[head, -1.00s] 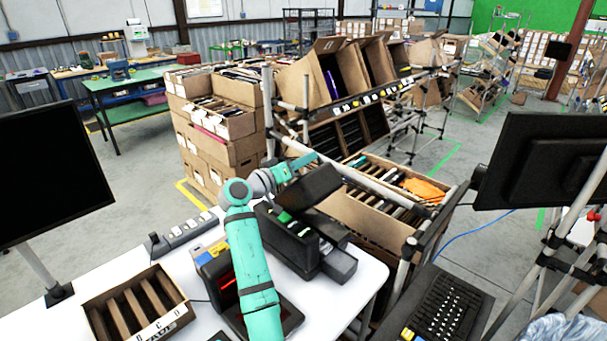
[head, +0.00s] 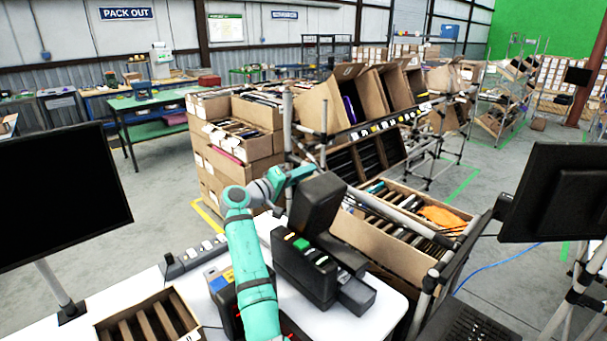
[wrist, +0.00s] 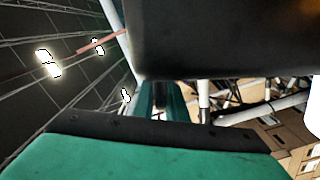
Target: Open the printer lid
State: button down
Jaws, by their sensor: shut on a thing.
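The black label printer (head: 300,268) stands on the white table, right of my teal arm. Its dark lid (head: 318,204) is raised steeply above the body, opening up the inside, where a green part (head: 301,244) shows. My gripper (head: 302,174) is at the upper left edge of the lid and is shut on it. In the wrist view the lid (wrist: 225,38) fills the top as a dark slab, and my gripper (wrist: 158,100) reaches under it; the exact contact is hidden.
A cardboard divider box (head: 150,322) and a grey button strip (head: 195,256) lie on the table. Monitors stand at left (head: 60,195) and right (head: 555,190). A carton of envelopes (head: 378,240) on a rack is close behind the printer.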

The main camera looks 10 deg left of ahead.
jog(key=shift+f, duration=0.15)
jog(key=c, duration=1.8)
grip_release()
jog(key=shift+a, duration=0.1)
jog(key=v, duration=1)
jog(key=shift+s+a, duration=0.25)
